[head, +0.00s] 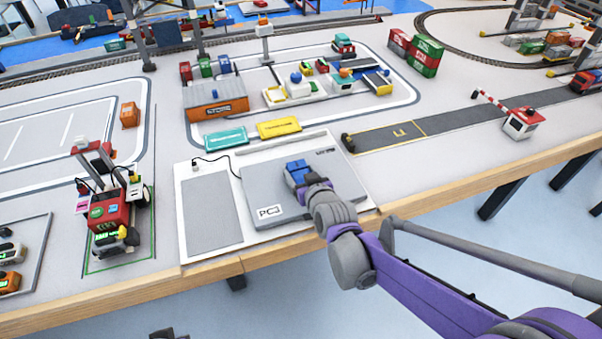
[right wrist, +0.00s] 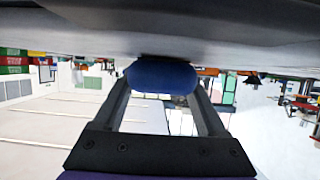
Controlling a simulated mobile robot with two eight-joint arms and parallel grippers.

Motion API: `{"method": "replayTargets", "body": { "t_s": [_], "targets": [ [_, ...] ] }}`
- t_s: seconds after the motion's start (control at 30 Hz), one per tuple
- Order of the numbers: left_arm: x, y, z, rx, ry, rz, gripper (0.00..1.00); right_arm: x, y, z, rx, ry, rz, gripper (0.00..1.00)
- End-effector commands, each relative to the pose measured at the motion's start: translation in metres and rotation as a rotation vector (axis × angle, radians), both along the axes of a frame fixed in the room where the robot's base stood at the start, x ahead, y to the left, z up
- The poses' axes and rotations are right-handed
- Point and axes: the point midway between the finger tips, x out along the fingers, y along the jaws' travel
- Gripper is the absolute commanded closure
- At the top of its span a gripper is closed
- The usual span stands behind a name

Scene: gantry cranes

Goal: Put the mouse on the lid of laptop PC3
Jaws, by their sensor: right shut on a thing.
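Laptop PC3 (head: 277,207) is a closed grey slab with a white PC3 label, lying on a white board near the table's front edge. My right gripper (head: 302,178) is over the middle of its lid. The right gripper is shut on the blue mouse (head: 295,168). In the right wrist view the rounded blue mouse (right wrist: 160,77) sits between the two dark fingers, close against a grey surface at the top. I cannot tell whether it touches the lid.
A grey pad (head: 212,212) lies left of the laptop on the white board (head: 184,222). A red machine (head: 108,215) stands farther left. A teal plate (head: 226,138) and a yellow plate (head: 279,128) lie behind. A road (head: 385,135) runs off to the right.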

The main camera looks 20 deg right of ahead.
Motion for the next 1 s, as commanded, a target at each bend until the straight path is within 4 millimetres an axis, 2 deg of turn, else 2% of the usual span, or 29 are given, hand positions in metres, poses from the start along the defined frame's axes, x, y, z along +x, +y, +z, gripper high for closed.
{"method": "replayTargets", "body": {
  "t_s": [0.03,0.07,0.2,0.5,0.57,1.0],
  "targets": [
    [0.0,0.0,-0.002,0.0,0.001,0.0,1.0,0.0,0.0,-0.003,0.0,0.0,0.0,0.84],
    [0.0,0.0,-0.002,0.0,0.001,0.0,1.0,0.0,0.0,-0.003,0.0,0.0,0.0,0.24],
    [0.0,0.0,-0.002,0.0,0.001,0.0,1.0,0.0,0.0,-0.002,0.0,0.0,0.0,0.0],
    [0.0,0.0,0.002,0.0,-0.001,0.0,1.0,0.0,0.0,0.002,0.0,0.0,0.0,0.0],
    [0.0,0.0,0.003,0.0,-0.001,0.0,1.0,-0.005,0.0,0.005,0.0,0.0,0.0,0.0],
    [-0.001,0.0,0.028,0.0,-0.01,0.0,1.0,-0.085,-0.003,0.038,0.0,0.0,0.0,0.0]
  ]
}}
